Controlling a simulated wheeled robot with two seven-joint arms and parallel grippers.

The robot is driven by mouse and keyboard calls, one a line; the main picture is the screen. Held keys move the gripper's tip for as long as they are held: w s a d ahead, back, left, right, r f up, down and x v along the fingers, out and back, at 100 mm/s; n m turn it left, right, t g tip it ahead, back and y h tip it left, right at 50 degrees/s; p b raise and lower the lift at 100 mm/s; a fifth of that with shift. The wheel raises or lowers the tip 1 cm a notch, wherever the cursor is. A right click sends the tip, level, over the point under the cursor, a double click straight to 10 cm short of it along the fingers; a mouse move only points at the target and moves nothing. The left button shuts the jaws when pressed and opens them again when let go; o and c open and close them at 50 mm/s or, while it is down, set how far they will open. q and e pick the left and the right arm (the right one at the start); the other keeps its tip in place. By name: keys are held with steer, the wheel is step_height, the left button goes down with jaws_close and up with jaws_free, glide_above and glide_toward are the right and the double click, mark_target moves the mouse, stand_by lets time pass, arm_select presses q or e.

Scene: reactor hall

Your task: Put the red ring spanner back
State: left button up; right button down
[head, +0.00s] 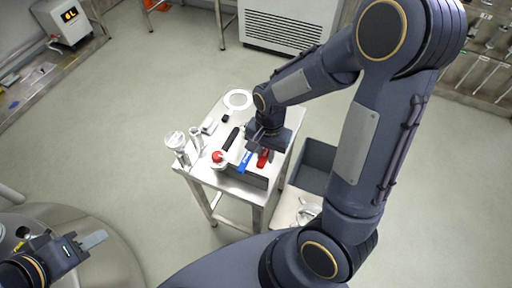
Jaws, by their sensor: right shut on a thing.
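A red piece (263,158), which looks like the red ring spanner, shows just below my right gripper (262,146) over the steel trolley (228,182). My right gripper is shut on it; its fingertips are partly hidden by the hand. A blue piece (244,161) lies just left of the red one. Both are over a dark holder (250,178) at the trolley's front edge; whether the red spanner touches the holder cannot be told. My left gripper (92,242) is at the lower left, far from the trolley; its finger gap is unclear.
The trolley top also holds a red-topped item (217,157), a black bar (231,139), glass-like vessels (175,140) and a white ring (238,99). A dark grey bin (318,155) stands right of it. Open floor (130,130) lies to the left.

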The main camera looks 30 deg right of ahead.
steer(key=shift+f+b, duration=0.5)
steer(key=shift+f, duration=0.2)
step_height(320, 180, down, 6)
steer(key=b, duration=0.5)
steer(key=shift+f, duration=0.2)
steer(key=c, duration=1.2)
jaws_free()
step_height(320, 180, up, 6)
steer(key=p, duration=0.5)
